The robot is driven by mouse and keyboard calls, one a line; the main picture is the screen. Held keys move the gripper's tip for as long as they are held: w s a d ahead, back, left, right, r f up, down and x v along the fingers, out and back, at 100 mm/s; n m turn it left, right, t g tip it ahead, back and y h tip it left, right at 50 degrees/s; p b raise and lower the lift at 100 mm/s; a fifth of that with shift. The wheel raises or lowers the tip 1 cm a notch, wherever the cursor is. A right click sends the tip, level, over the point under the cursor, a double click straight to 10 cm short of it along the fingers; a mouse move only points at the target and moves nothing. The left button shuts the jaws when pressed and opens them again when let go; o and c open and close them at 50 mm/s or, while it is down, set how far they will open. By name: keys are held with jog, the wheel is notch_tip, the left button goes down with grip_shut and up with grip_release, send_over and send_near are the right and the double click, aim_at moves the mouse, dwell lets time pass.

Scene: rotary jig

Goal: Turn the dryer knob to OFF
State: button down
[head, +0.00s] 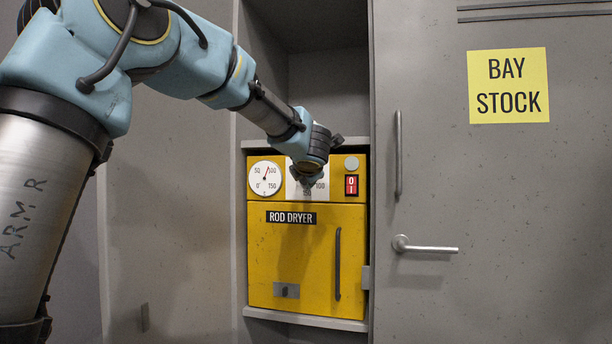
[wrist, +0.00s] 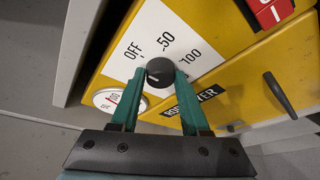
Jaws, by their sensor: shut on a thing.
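The round black dryer knob (wrist: 160,72) sits on a white plate (wrist: 150,30) marked OFF, 50 and 100, on the yellow rod dryer (head: 270,245). My gripper (wrist: 159,78) has its two teal fingers on either side of the knob and is shut on it. A small pale mark shows on the knob's face, but I cannot tell surely which label it points to. In the head view my gripper (head: 308,180) is in front of the plate and hides the knob.
A round white gauge (head: 265,178) is left of the plate. A red switch (head: 351,185) and a grey button (head: 351,163) are to the right. The dryer door has a dark vertical handle (head: 338,263). A grey cabinet door (head: 500,200) stands at the right.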

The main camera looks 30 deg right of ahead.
dwell(0.4)
jog(key=shift+c, duration=1.9)
grip_release()
jog(key=b+v, duration=0.1)
jog(key=v, duration=0.9)
jog(key=shift+s+a, duration=0.2)
jog(key=shift+s, duration=0.15)
